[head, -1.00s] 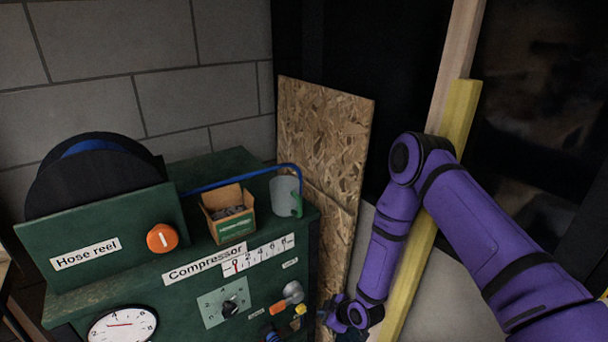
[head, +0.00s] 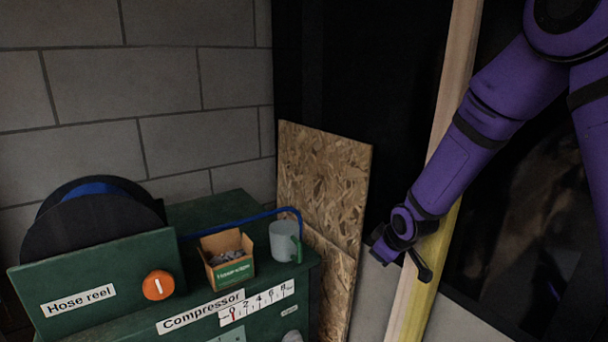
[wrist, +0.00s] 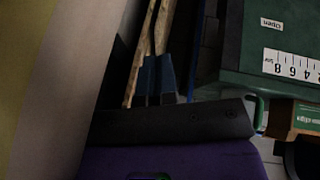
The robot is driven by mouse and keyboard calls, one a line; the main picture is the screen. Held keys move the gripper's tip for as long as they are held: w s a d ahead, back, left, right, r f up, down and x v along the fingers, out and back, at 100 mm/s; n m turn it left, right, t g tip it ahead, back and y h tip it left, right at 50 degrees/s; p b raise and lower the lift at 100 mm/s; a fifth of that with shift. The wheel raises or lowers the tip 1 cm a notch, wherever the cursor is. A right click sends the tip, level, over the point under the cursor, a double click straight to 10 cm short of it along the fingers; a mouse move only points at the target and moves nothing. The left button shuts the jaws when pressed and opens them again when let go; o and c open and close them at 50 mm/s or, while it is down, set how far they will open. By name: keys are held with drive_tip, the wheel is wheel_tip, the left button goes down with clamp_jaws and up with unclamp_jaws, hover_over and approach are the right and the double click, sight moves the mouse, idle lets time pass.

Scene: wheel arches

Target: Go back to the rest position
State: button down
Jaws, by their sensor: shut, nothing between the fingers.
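My gripper (head: 380,250) is at the end of my purple arm, in front of the wooden posts and right of the chipboard sheet in the head view. It is small there and partly hidden by my wrist. In the wrist view, my gripper's blue fingertips (wrist: 157,80) are together with nothing held between them. The gripper is clear of the green compressor cabinet (head: 145,323), which lies to its left in the head view.
On the cabinet are a hose reel (head: 95,230), an open cardboard box (head: 233,272) of grey pieces and a grey-green mug (head: 284,241). A chipboard sheet (head: 322,185) leans behind. A pale post (head: 456,90) and a yellow post (head: 420,290) stand close by my arm.

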drive_tip(key=s+d+r+m+h, duration=0.15)
drive_tip(key=s+d+r, duration=0.25)
drive_tip(key=s+r, duration=0.4)
drive_tip(key=s+d+r+m+h, duration=0.1)
drive_tip(key=s+d+r+m, duration=0.4)
drive_tip(key=r, duration=0.6)
drive_tip(key=s+d+r+m, duration=0.1)
drive_tip(key=s+r, duration=0.2)
drive_tip(key=s, duration=0.7)
drive_tip(key=s+d+r+m+g, duration=0.1)
drive_tip(key=s+r+m, duration=0.1)
drive_tip(key=s, duration=0.8)
drive_tip(key=shift+v, duration=0.8)
